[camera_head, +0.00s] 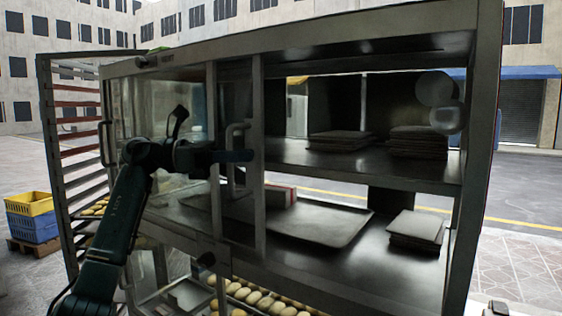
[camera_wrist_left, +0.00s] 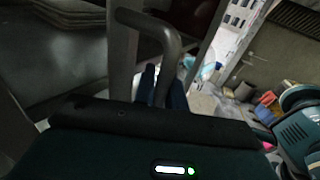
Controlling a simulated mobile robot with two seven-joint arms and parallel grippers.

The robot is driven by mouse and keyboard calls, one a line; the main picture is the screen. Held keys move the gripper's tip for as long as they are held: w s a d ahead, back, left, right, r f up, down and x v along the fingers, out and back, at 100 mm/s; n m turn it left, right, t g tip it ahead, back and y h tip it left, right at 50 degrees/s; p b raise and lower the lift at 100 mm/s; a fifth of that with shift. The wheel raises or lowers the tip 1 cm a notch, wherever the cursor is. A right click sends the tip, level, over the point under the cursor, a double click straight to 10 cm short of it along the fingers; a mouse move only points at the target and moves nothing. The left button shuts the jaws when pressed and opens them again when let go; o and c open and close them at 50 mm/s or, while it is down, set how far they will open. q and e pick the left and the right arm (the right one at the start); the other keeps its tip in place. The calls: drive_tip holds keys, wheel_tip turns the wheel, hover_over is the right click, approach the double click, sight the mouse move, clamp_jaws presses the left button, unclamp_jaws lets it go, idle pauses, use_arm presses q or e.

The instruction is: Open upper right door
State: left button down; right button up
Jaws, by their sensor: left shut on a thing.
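The cabinet (camera_head: 378,186) is a large grey metal case with glass on its left part. A bent metal bar handle (camera_head: 233,178) stands on a narrow upright panel left of the right compartment. My left gripper (camera_head: 240,156) reaches in from the left and is shut on this handle. In the left wrist view the curved handle (camera_wrist_left: 168,42) runs down between my dark fingers (camera_wrist_left: 160,88). The upper right compartment shows its shelf (camera_head: 365,163) and dark interior. I cannot tell whether glass covers it. My right gripper is not in view.
Flat stacks (camera_head: 418,140) lie on the shelf, with another stack (camera_head: 415,229) and a tray (camera_head: 340,226) below. Another handle (camera_head: 106,143) is at the left. A slatted rack (camera_head: 68,150) and yellow crate (camera_head: 28,204) stand left.

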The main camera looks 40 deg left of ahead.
use_arm(q)
drive_tip(key=a+p, duration=0.1)
drive_tip(key=a, duration=0.5)
drive_tip(key=shift+s+a, duration=0.25)
drive_tip(key=shift+a, duration=0.1)
drive_tip(key=shift+r, duration=0.1)
drive_tip(key=c, duration=1.5)
unclamp_jaws()
drive_tip(key=shift+a, duration=0.1)
drive_tip(key=shift+o, duration=0.2)
drive_tip(key=v, duration=1.3)
drive_tip(key=shift+p, duration=0.35)
